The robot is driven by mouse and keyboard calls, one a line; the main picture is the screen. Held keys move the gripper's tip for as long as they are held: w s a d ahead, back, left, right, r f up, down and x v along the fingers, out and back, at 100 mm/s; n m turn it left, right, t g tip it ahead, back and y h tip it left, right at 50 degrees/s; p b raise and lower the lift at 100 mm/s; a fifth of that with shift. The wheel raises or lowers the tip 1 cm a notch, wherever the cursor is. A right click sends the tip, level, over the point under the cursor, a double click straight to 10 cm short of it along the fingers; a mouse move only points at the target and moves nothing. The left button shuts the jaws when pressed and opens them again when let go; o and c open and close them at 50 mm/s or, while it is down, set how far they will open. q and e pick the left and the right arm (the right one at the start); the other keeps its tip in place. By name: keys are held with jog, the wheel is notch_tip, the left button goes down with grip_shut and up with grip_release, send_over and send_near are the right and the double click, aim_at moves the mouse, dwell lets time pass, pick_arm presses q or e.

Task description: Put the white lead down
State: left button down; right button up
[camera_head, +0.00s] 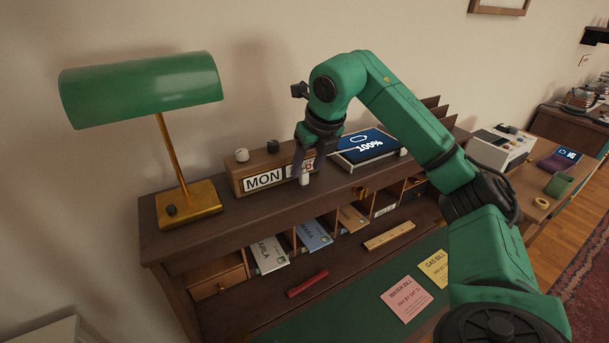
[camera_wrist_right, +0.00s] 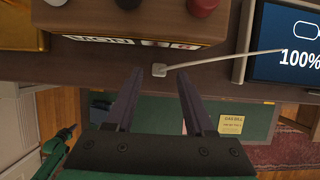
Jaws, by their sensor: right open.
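The tablet reads 100% and also shows in the head view (camera_head: 368,146). My right gripper (camera_wrist_right: 159,72) is open, with its fingers on either side of the plug end and a gap to each. In the head view my right gripper (camera_head: 304,172) is low over the desk's top shelf, in front of the day calendar, with the plug end (camera_head: 304,180) at its tips. Whether the plug touches the shelf is hard to tell.
The wooden day calendar (camera_head: 262,181) reading MON stands just behind the gripper. A green lamp (camera_head: 140,90) with a brass base is at left. Pigeonholes with envelopes (camera_head: 268,254) lie below the shelf. A red stick (camera_head: 307,284) and bills (camera_head: 405,298) lie on the lower desk.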

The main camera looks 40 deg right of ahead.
jog(key=shift+o, duration=0.5)
jog(key=v, duration=0.7)
jog(key=shift+r+p, duration=0.2)
jog(key=shift+p, duration=0.1)
jog(key=v, duration=0.4)
jog(key=b, duration=0.1)
send_near(304, 178)
jog(key=x, duration=0.2)
jog(key=w+x, duration=0.1)
jog(key=x, duration=0.5)
jog(key=shift+w+d+r, duration=0.2)
jog(key=shift+d+r, duration=0.1)
jog(key=shift+w+f, duration=0.2)
jog(key=shift+f, duration=0.1)
grip_shut()
